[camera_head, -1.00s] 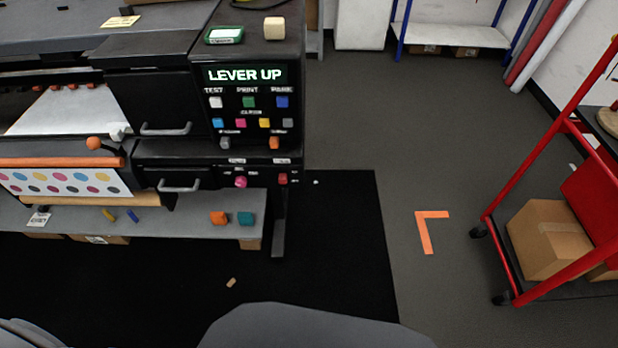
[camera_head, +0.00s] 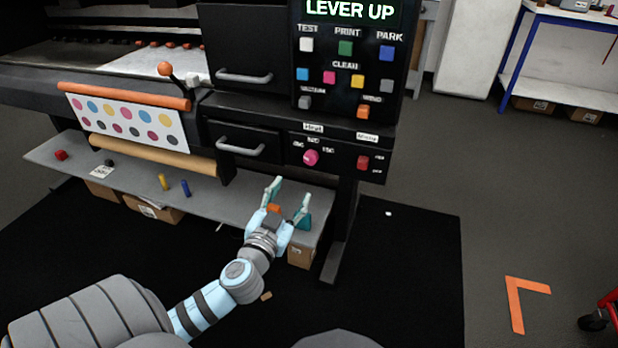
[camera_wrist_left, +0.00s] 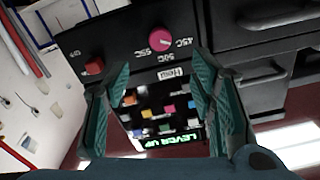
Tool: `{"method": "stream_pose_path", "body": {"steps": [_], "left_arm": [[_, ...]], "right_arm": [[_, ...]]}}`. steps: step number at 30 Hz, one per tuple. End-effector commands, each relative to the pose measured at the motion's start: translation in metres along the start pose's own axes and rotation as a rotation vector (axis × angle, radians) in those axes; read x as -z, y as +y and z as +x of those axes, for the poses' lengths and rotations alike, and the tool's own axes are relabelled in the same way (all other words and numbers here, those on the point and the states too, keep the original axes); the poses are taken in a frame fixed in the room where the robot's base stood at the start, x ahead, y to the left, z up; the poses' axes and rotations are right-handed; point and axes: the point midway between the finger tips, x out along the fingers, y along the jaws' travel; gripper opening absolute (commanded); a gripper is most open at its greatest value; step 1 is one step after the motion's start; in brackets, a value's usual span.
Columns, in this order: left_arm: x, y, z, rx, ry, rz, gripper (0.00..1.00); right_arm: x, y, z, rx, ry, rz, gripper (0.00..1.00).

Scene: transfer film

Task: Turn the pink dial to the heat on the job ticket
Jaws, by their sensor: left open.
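The pink dial (camera_head: 311,158) sits on the black front panel of the printer, under a label reading Heat, with small temperature marks around it. It also shows in the left wrist view (camera_wrist_left: 161,41), upside down, beyond the fingers. My left gripper (camera_head: 288,191) is open and empty, below and a little left of the dial, apart from it. Its two teal fingers (camera_wrist_left: 158,100) frame the button panel in the wrist view. I cannot make out a job ticket for certain; a small white card (camera_head: 102,172) lies on the lower shelf, its writing unreadable. My right gripper is not in view.
A red knob (camera_head: 363,162) is right of the dial. Drawer handles (camera_head: 240,149) stick out to its left. The display (camera_head: 350,10) reads LEVER UP above several coloured buttons.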

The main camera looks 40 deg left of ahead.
Motion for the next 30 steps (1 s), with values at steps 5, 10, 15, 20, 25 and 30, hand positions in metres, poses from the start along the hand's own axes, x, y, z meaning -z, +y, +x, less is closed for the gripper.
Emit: {"method": "stream_pose_path", "body": {"steps": [5,10,15,20,25,30], "left_arm": [[0.004,-0.001,0.044,0.002,0.001,-0.001,0.51],[0.002,-0.001,0.093,0.001,-0.003,0.000,0.51],[0.002,0.000,0.123,-0.001,-0.004,0.000,0.51],[0.002,0.000,0.133,-0.002,-0.005,0.000,0.51],[0.002,0.000,0.134,-0.003,-0.005,0.000,0.51],[0.002,0.000,0.133,-0.003,-0.005,0.000,0.30]], "right_arm": [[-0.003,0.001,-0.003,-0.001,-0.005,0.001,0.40],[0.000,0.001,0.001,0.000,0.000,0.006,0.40],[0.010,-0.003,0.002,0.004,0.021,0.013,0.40],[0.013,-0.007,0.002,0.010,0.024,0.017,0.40],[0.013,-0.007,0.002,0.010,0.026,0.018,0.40],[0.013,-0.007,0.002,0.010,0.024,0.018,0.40]]}}
